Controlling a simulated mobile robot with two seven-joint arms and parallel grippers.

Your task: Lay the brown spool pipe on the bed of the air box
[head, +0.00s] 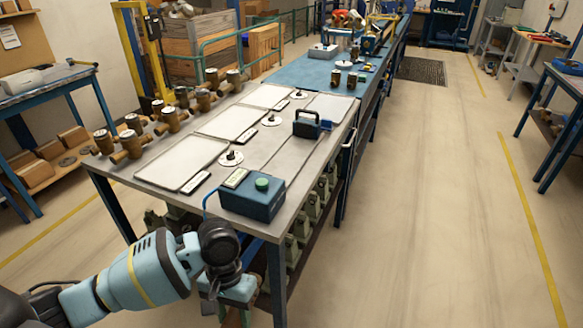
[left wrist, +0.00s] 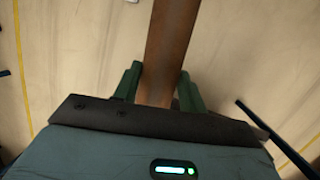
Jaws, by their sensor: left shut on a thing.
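The brown spool pipe (left wrist: 170,38) shows in the left wrist view as a long brown bar running up from between my fingers to the top edge. My left gripper (left wrist: 159,88) is shut on it, one green finger on each side. In the head view my left arm reaches in at the lower left, its gripper (head: 232,288) low in front of the bench's near end; the pipe cannot be made out there. A dark blue box (head: 250,200) with a green button stands on the bench's near corner, above and right of my gripper. It may be the air box; its bed cannot be told.
The steel bench (head: 262,155) carries pale trays (head: 183,163), several brass meters (head: 130,145) at the left edge, and a dark case with a handle (head: 306,124). Green parts (head: 300,225) stand on the shelf below. The floor (head: 430,200) to the right is clear.

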